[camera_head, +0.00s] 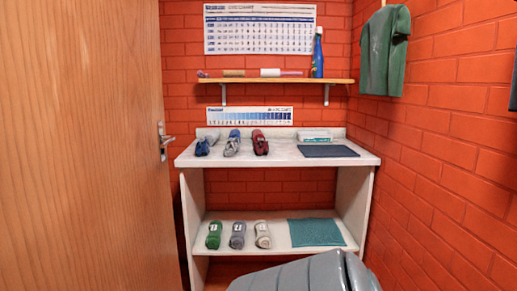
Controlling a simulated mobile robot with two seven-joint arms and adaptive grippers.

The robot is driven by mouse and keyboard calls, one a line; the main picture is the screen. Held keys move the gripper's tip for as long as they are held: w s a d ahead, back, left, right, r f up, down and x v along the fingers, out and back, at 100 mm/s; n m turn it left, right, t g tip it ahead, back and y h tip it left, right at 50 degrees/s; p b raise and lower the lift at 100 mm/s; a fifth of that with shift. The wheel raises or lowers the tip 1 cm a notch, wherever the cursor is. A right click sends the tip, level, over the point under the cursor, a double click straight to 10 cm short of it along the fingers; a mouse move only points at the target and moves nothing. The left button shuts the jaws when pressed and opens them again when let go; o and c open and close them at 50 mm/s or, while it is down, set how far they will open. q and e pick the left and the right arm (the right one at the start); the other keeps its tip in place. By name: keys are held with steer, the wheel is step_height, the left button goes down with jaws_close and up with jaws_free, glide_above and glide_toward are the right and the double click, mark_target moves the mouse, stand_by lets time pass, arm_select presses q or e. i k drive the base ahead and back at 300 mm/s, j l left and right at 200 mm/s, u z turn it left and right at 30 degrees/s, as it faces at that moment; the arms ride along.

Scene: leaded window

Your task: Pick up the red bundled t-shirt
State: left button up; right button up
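The red bundled t-shirt (260,142) is a small dark red roll on the white top of the shelf unit (285,155). It lies at the right end of a row of three rolls, beside a grey-blue roll (232,143). A blue roll (203,146) lies at the left end. Nothing covers the red roll. Neither of my grippers is in view.
A dark folded cloth (328,151) and a small pack (315,136) lie right of the rolls. Below are green, grey and beige rolls and a teal cloth (315,232). A wooden door (80,150) stands left; a brick wall (450,160) closes the right.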

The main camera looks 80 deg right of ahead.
mark_target(260, 146)
steer(key=z, duration=2.35)
steer(key=i+j+z, duration=0.1)
steer(key=i+z, duration=0.15)
steer(key=i, duration=2.6)
